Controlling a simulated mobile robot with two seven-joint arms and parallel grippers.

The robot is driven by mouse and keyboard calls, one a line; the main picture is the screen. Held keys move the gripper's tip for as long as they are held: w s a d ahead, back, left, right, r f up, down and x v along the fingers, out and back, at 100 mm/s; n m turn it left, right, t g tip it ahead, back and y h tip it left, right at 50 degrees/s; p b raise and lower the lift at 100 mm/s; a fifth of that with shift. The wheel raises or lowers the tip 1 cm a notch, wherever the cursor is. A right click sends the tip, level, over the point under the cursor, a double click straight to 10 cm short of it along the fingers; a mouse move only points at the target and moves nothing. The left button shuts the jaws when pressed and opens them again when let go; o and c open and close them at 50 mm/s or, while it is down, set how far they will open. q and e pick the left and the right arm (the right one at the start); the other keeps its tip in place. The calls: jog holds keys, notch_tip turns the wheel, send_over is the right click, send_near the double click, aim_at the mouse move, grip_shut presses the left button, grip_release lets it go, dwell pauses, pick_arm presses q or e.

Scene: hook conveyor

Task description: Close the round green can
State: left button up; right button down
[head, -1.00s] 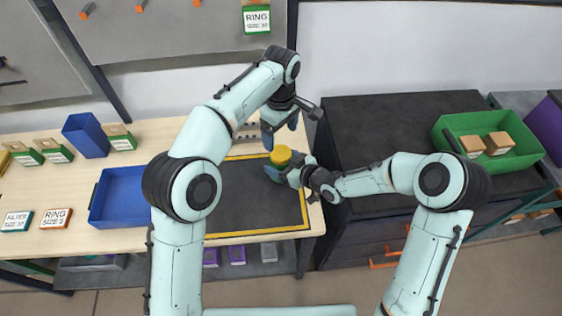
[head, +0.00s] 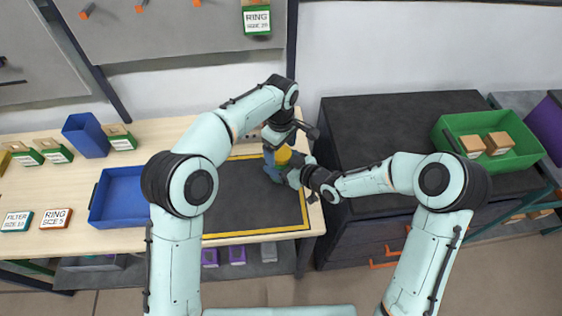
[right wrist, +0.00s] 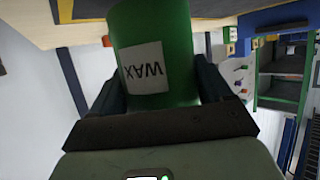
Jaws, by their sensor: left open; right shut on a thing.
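The round green can (right wrist: 157,38) shows in the right wrist view, with a white label reading WAX upside down. My right gripper (right wrist: 157,85) is shut around its side, one dark finger on each side. In the head view my right gripper (head: 281,171) is at the mat's right edge, and the can's green body is hidden. A yellow round top (head: 283,155) shows there; I cannot tell whether it is a lid fully seated. My left gripper (head: 277,148) is open directly over the yellow top, fingers pointing down and partly covering it. Contact cannot be told.
The dark mat (head: 240,205) with a yellow border is clear on its left. A blue tray (head: 120,197), a blue bin (head: 86,135) and labelled boxes stand on the left. A green crate (head: 520,153) with two brown boxes is on the dark cabinet (head: 385,125) at right.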

pick_arm(q)
jog(key=shift+f, duration=0.4)
jog(key=shift+c, duration=0.4)
jog(key=c, duration=1)
jog(key=m, duration=0.5)
jog(key=shift+m, duration=0.3)
jog(key=m, duration=0.4)
jog(key=o, duration=1.2)
jog(key=shift+c, duration=0.2)
jog(key=shift+r, duration=0.1)
